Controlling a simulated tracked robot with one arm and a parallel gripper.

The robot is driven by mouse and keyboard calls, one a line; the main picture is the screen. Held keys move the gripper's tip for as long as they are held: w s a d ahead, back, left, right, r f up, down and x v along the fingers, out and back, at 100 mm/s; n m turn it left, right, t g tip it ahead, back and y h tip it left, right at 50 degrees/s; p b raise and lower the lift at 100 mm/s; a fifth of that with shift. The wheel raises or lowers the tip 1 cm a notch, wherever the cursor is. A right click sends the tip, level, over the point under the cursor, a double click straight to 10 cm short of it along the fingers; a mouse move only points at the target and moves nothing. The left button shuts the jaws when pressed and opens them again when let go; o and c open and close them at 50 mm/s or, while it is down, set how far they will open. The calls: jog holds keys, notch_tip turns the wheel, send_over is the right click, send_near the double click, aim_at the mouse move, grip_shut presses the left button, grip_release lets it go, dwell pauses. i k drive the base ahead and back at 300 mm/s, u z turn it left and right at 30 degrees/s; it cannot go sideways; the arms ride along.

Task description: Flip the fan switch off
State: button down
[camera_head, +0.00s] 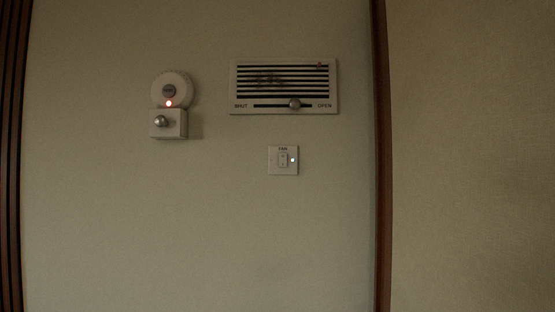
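The fan switch (283,160) is a small white square plate labelled "FAN" on the beige wall, right of the middle of the view. It has a small rocker in its centre and a small lit bluish-white light to the right of the rocker. The rocker's tilt is too small to tell. My gripper does not show in this view.
A vent (284,86) with dark slats and a slider knob between "SHUT" and "OPEN" is above the switch. A round device (172,88) with a red light sits over a knobbed box (168,124) on the left. Dark wood trim (381,160) runs vertically right. Wall around the switch is clear.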

aim_at(283, 157)
jog(key=i, duration=1.05)
